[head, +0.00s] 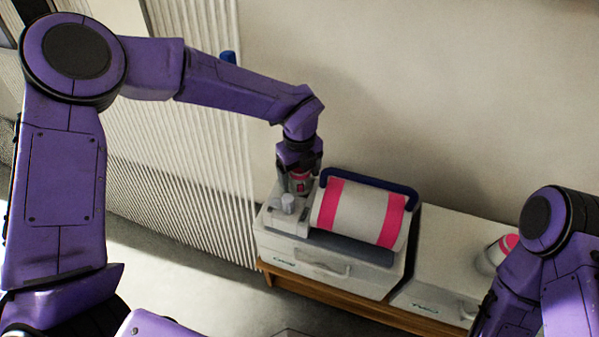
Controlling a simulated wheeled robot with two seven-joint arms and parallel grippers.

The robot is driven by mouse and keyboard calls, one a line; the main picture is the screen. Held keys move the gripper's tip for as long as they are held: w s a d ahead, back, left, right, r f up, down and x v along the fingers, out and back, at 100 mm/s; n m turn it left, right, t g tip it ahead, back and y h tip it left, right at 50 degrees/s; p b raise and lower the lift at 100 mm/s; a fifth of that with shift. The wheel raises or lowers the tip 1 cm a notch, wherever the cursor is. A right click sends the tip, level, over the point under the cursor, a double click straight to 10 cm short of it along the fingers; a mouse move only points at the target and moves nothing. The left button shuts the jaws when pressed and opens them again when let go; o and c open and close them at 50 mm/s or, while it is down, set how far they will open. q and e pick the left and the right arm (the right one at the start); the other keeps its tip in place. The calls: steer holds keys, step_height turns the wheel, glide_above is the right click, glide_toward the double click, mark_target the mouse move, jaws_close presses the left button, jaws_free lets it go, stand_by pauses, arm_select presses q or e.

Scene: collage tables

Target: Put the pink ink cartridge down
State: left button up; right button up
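My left gripper (299,168) points down over the back left of a white drawer unit (285,260). A small pink and white ink cartridge (299,184) sits between its fingers, and the gripper appears shut on it. The cartridge's lower end is close to a pale block with a grey knob (289,204) on the unit's top. I cannot tell whether it touches anything below. My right arm comes in at the lower right, and its gripper is not in the frame.
A white roll with pink bands (360,213) and a dark blue bar (370,181) lies right of the cartridge. A second white drawer unit (450,240) stands to the right, bearing a pink and white object (497,254) partly hidden by my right arm. A wooden shelf edge (340,298) runs below.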

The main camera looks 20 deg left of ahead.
arm_select(q)
steer(key=shift+r, duration=0.3)
step_height(320, 180, up, 12)
steer(key=shift+f+p, duration=0.15)
steer(key=shift+p, duration=0.95)
